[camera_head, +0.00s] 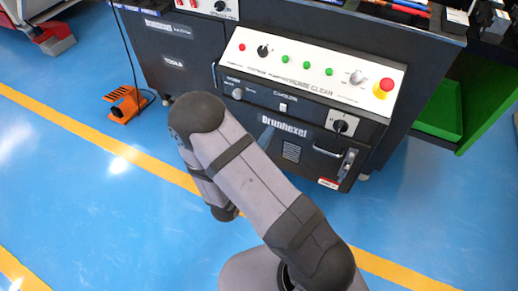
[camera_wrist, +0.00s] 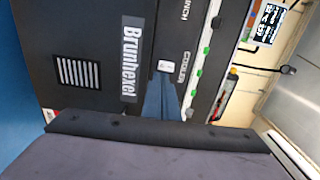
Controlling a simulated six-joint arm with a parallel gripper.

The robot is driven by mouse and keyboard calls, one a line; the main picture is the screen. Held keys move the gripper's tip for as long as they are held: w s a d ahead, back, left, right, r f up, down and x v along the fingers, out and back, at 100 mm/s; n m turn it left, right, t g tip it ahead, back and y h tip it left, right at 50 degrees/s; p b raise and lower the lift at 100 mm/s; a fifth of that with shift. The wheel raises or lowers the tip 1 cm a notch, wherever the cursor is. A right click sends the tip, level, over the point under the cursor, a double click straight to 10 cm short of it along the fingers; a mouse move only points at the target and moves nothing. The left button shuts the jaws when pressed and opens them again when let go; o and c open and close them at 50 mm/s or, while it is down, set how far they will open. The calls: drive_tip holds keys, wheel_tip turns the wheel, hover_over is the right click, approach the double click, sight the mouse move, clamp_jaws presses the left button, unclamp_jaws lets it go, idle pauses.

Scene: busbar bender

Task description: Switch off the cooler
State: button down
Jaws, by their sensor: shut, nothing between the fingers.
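The cooler switch (camera_head: 283,107) is a small white rocker on the dark front of the Brunhexel machine, below the sloped white control panel. In the wrist view the switch (camera_wrist: 166,66) sits beside the "COOLER" label, and the picture is turned on its side. My gripper (camera_wrist: 161,78) is shut and empty; its blue-grey fingers point at the switch, with their tips close to its edge. I cannot tell whether they touch it. In the head view only a bit of my gripper (camera_head: 266,135) shows past my arm, below the switch. The rocker's position is too small to read.
A rotary switch (camera_head: 340,126) and a handle (camera_head: 347,165) are to the right. An orange foot pedal (camera_head: 127,104) stands on the blue floor at left.

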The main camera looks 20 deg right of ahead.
drive_tip(key=shift+v, duration=2.95)
drive_tip(key=shift+f, duration=0.1)
drive_tip(key=shift+w+f, duration=0.1)
